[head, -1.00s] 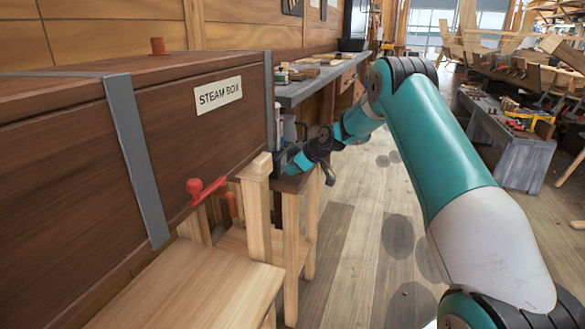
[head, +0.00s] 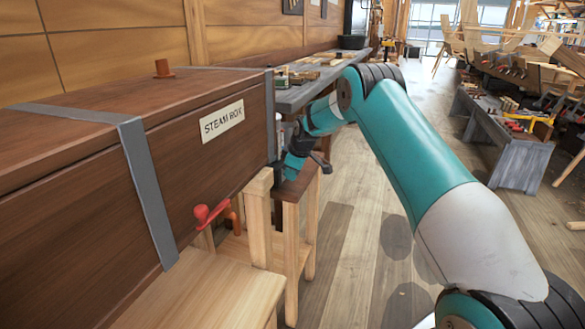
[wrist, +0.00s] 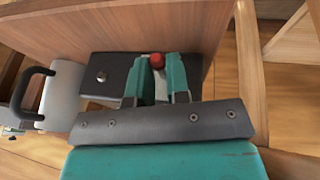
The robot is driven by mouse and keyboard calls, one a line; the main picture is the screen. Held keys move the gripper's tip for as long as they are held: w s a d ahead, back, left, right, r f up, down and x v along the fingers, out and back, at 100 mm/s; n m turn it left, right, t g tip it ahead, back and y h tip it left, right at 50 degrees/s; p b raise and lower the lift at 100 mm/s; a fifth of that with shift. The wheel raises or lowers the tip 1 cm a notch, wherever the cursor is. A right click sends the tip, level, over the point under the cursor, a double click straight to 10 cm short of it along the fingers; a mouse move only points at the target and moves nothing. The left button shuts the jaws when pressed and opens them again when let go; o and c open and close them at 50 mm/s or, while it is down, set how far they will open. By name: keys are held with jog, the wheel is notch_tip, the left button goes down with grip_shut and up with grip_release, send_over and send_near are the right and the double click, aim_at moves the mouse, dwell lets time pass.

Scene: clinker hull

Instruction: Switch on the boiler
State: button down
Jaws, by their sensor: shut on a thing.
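In the wrist view my gripper (wrist: 158,70) has its two teal fingers closed around a small part with a round red knob (wrist: 157,60) at its end. A pale strip shows between the fingers below the knob. The fingers lie over a dark grey box top (wrist: 112,66) with a small silver knob (wrist: 101,77) to their left. I cannot tell for sure whether this dark box is the boiler. In the head view my gripper (head: 288,168) is low beyond the end of the steam box, and its fingertips are largely hidden there.
The wooden steam box (head: 205,165) fills the left, with a red lever (head: 207,214) below. A wooden stand (head: 258,220) is close to my gripper. A pale box with a black handle (wrist: 37,90) is at left in the wrist view. Floor (head: 360,240) is open at right.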

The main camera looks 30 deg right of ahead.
jog(key=shift+w+a+r+g+h+p, duration=0.1)
jog(key=shift+a+r+g+h+p, duration=0.1)
jog(key=shift+g+h+p, duration=0.35)
jog(key=shift+g, duration=0.25)
jog(key=c, duration=1.2)
grip_release()
jog(key=shift+r, duration=0.55)
jog(key=v, duration=1.6)
jog(key=shift+s+r, duration=0.1)
jog(key=shift+s, duration=0.1)
